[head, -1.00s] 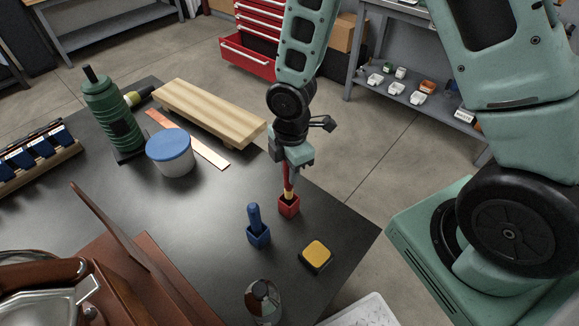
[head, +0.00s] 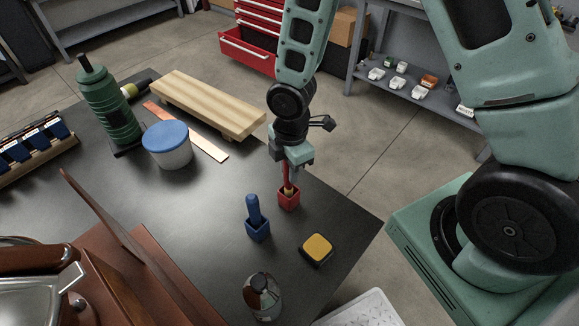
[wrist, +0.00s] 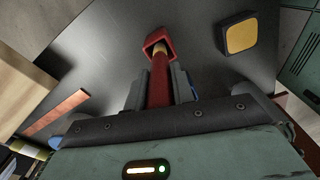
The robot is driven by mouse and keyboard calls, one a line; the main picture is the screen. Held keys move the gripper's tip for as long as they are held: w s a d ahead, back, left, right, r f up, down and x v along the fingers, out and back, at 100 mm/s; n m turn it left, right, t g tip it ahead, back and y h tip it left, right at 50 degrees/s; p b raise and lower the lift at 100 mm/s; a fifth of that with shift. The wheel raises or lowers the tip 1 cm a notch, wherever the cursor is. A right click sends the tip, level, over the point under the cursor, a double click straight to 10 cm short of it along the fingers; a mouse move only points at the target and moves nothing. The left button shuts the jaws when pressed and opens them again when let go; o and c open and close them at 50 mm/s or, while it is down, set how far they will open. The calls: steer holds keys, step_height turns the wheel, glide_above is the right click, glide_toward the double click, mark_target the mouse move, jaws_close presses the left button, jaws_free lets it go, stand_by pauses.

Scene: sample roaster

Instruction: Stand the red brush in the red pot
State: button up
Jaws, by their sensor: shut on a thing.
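The red brush (head: 286,174) is upright in my gripper (head: 289,164), which is shut on it. Its pale lower end is at the mouth of the red pot (head: 288,200), and the tip is hidden inside the pot. In the wrist view the red brush (wrist: 160,82) runs between the fingers of my gripper (wrist: 161,84) toward the red pot (wrist: 158,42). The pot stands on the dark table. Whether the brush touches the pot's floor cannot be seen.
A blue pot (head: 258,230) with a blue brush (head: 254,208) stands close by at the front left. A yellow-topped black block (head: 317,249) and a bottle (head: 262,295) are nearer. A wooden board (head: 208,103) and a blue-lidded tub (head: 167,144) are behind left.

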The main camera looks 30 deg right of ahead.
steer(key=shift+f, duration=0.1)
steer(key=shift+f+b, duration=1.1)
steer(key=shift+f, duration=0.35)
steer(key=o, duration=1.1)
steer(key=shift+c, duration=0.2)
steer(key=r+p, duration=0.1)
steer(key=r, duration=0.4)
steer(key=r+p, duration=0.1)
steer(key=r, duration=0.5)
steer(key=r+p, duration=0.2)
steer(key=r, duration=0.4)
steer(key=shift+d+r, duration=0.25)
